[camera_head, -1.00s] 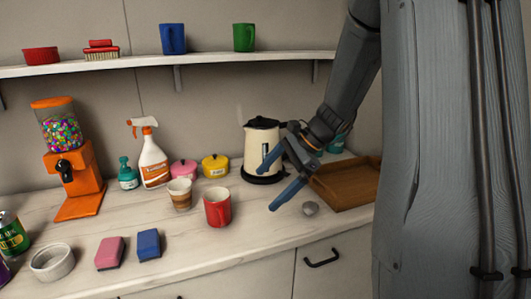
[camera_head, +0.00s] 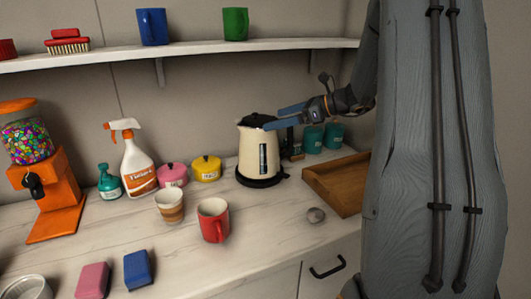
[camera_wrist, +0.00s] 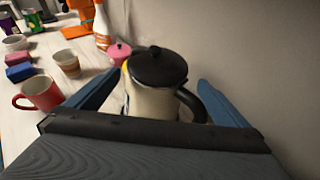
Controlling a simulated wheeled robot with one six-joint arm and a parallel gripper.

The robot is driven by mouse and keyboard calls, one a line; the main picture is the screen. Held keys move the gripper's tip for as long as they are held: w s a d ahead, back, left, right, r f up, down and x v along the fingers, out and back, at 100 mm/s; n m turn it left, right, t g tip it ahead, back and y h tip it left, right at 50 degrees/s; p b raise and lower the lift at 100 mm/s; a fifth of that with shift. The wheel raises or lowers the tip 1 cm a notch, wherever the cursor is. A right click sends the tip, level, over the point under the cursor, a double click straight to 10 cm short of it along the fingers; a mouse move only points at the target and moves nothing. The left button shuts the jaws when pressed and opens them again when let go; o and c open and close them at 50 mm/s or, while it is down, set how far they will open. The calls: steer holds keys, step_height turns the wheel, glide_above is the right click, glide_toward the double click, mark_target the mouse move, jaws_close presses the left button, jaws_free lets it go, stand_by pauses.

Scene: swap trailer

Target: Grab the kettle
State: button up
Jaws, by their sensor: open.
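The cream kettle (camera_head: 261,155) with a black lid and black base stands upright on the counter near the wall. My gripper (camera_head: 279,117) is open at the height of the kettle's upper part, its blue fingers pointing left in the head view. In the wrist view, the kettle (camera_wrist: 150,102) and its black handle (camera_wrist: 192,103) lie between the two spread blue fingers (camera_wrist: 158,98). I see no clear contact between fingers and kettle. The kettle's lower part is hidden by my gripper in the wrist view.
Teal canisters (camera_head: 313,139) stand behind. A red mug (camera_head: 213,220), paper cup (camera_head: 169,206) and yellow pot (camera_head: 207,170) are left. A shelf (camera_head: 190,51) runs above.

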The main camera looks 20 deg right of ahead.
mark_target(264, 119)
steer(key=x, duration=0.1)
steer(key=p+x, duration=0.1)
steer(key=x, duration=0.1)
steer(key=p+x, duration=0.1)
steer(key=x, duration=0.1)
steer(key=shift+s+a+r, duration=0.15)
steer(key=shift+a+r, duration=0.15)
steer(key=shift+r, duration=0.05)
steer(key=shift+w+a+f, duration=0.2)
steer(key=shift+w+f, duration=0.05)
steer(key=shift+w, duration=0.1)
steer(key=c, duration=1.6)
steer(key=shift+r, duration=0.2)
steer(key=shift+c, duration=0.8)
steer(key=shift+r, duration=0.1)
